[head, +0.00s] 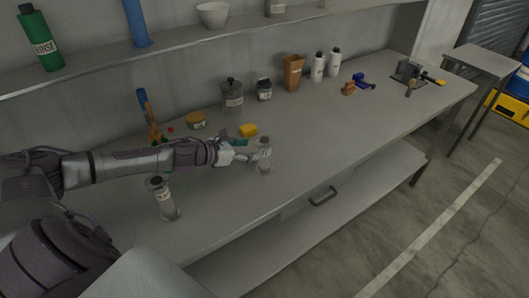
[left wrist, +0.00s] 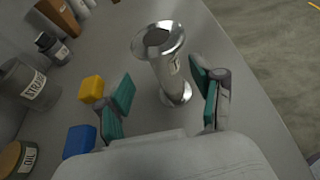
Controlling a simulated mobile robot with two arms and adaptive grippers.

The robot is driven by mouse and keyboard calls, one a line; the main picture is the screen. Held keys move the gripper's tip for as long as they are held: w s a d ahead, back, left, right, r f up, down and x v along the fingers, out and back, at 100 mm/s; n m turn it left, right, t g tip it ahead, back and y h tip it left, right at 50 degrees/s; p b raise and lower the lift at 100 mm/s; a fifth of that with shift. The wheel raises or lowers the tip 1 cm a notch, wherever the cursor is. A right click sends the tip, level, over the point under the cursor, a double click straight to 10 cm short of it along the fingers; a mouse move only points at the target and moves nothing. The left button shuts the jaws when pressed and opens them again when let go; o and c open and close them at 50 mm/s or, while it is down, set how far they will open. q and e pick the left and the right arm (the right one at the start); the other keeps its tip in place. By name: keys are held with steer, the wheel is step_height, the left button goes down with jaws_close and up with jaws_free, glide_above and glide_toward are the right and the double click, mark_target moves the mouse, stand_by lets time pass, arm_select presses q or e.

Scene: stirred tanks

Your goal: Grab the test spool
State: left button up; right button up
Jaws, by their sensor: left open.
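A grey metal spool with flared ends and a small label (head: 264,157) stands upright on the bench near its front edge. It also shows in the left wrist view (left wrist: 171,70), between and just beyond the teal finger pads. My left gripper (head: 248,150) is open and empty, low over the bench, with its fingers on either side of the spool's line. A second, similar labelled spool (head: 163,200) stands further left, in front of my left arm. I cannot read either label, so I cannot tell which is the test spool. My right gripper is out of view.
A yellow block (head: 248,130) and a blue block (left wrist: 79,141) lie close to the left gripper.

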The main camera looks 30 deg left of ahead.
mark_target(265, 147)
arm_select(q)
steer(key=p+x, duration=0.1)
steer(key=x, duration=0.4)
steer(key=shift+w+d+r+p, duration=0.1)
steer(key=shift+w+d+p, duration=0.05)
steer(key=shift+d+p, duration=0.2)
steer(key=shift+w+d+f, duration=0.1)
steer(key=shift+w+f, duration=0.15)
steer(key=shift+w, duration=0.05)
steer(key=shift+s, duration=0.1)
steer(key=shift+c, duration=1.4)
steer(key=shift+r, duration=0.1)
jaws_close()
